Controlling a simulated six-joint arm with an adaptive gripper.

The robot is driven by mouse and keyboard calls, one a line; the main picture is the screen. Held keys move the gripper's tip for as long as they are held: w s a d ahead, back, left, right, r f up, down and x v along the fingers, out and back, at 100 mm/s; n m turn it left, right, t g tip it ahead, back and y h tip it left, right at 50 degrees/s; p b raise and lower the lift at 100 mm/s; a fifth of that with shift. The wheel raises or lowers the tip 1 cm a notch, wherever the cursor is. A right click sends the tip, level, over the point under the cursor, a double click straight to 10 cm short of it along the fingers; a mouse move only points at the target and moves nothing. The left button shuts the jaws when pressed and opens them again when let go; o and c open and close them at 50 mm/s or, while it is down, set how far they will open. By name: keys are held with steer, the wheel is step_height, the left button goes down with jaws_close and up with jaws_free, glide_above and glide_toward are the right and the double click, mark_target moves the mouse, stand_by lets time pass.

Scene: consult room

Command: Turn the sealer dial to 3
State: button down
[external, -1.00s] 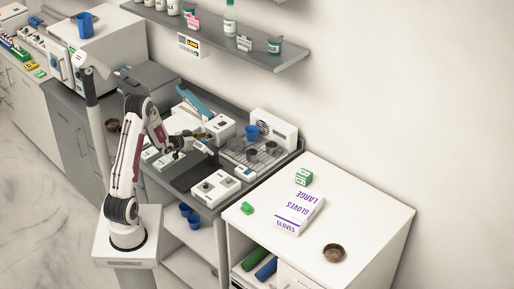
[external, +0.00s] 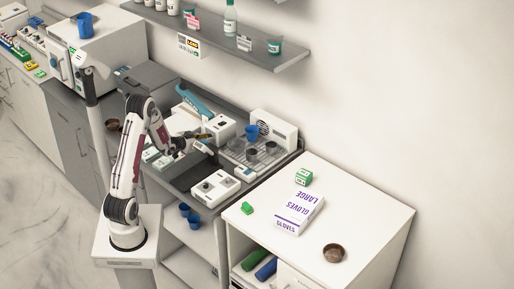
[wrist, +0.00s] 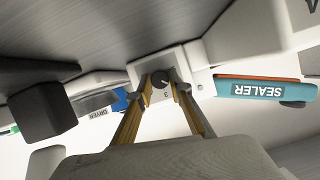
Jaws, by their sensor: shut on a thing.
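The sealer shows in the external view as a white unit with a raised teal arm (external: 193,99). In the wrist view its teal arm, labelled SEALER (wrist: 262,90), lies at the right. The round black dial (wrist: 160,77) sits on a white panel, with a figure 3 printed just below it in the picture. My gripper (wrist: 162,84) has its two fingers on either side of the dial, shut on it. In the external view my gripper (external: 205,138) is at the sealer's front, and the dial is hidden. The dial's exact pointer direction is too small to read.
A label reading DRYER (wrist: 103,114) is at the left of the wrist view. A rack with cups (external: 252,153) stands right of the sealer. A white device with knobs (external: 215,187) is in front. A glove box (external: 299,215) lies on the right cabinet.

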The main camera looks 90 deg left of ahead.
steer(key=shift+w+d+f+m+g+y, duration=0.1)
steer(key=shift+m+g+y, duration=0.35)
steer(key=shift+m, duration=0.4)
steer(key=shift+w+d+m+g+y, duration=0.1)
steer(key=shift+m+g+y, duration=0.3)
steer(key=shift+m, duration=0.45)
steer(key=shift+f+m+g+y, duration=0.1)
steer(key=shift+m+g+y, duration=0.15)
steer(key=shift+m+y, duration=0.95)
steer(key=shift+m, duration=0.4)
steer(key=c, duration=1.8)
jaws_free()
steer(key=shift+h, duration=0.25)
steer(key=shift+n+h, duration=0.3)
steer(key=shift+n, duration=0.3)
steer(key=shift+s+a+r+n+t+h, duration=0.1)
steer(key=shift+n+t+h, duration=0.2)
steer(key=shift+n, duration=0.35)
steer(key=shift+a+r+n+t+h, duration=0.1)
steer(key=shift+n+t+h, duration=0.1)
steer(key=shift+n+h, duration=0.35)
steer(key=shift+n, duration=0.5)
